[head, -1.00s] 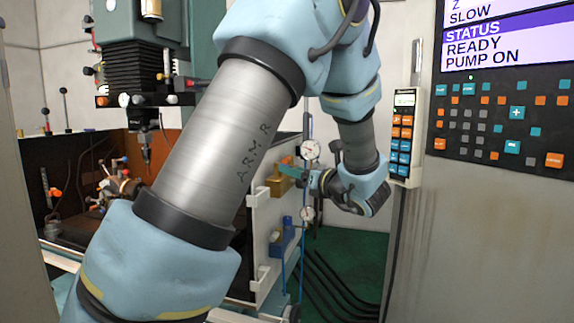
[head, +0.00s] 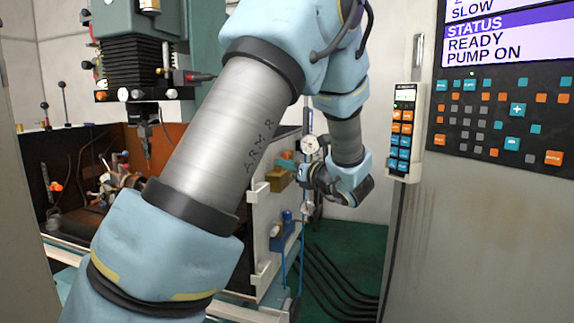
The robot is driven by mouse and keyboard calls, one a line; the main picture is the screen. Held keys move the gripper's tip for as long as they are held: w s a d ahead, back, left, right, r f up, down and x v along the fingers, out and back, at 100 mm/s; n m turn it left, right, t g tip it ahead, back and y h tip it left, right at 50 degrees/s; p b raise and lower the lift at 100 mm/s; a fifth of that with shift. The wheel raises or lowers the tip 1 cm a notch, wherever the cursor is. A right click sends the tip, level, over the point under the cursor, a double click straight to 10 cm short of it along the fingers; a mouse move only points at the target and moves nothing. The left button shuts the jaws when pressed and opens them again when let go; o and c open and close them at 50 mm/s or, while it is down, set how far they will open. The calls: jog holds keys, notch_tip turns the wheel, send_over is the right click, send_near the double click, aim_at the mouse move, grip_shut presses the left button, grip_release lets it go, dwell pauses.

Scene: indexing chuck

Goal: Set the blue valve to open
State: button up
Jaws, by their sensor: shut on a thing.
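The blue valve (head: 279,238) is a small blue body low on the white panel, below a brass-coloured valve (head: 277,181). A narrow teal lever (head: 286,163) shows above the brass-coloured valve. My gripper (head: 300,173) is at the right end of this lever, level with the brass-coloured valve and above the blue one. It looks shut on the lever, but the fingertips are small and partly hidden. The blue valve stands apart from my gripper, and how far it is turned cannot be told.
A round dial gauge (head: 310,145) is just above my gripper. Blue hoses hang beneath the blue valve. Black cables (head: 335,280) run over the green floor. A control cabinet (head: 490,220) with a hanging pendant (head: 404,130) closes off the right. A machine enclosure stands left.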

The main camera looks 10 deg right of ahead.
grip_shut()
jog(key=shift+d+n+y, duration=0.15)
jog(key=shift+n+y, duration=0.15)
jog(key=shift+y, duration=0.1)
jog(key=shift+w+d+n+g+y+p, duration=0.35)
jog(key=shift+n+g+y+p, duration=0.55)
jog(key=shift+n+g+y, duration=0.3)
jog(key=shift+w+d+n+g+y+p, duration=0.3)
jog(key=shift+n+g+y+p, duration=0.7)
jog(key=shift+g+y, duration=0.35)
jog(key=shift+w+d+n+g+y+p, duration=0.35)
jog(key=shift+n+g+y+p, duration=0.45)
jog(key=shift+n+g+y, duration=0.45)
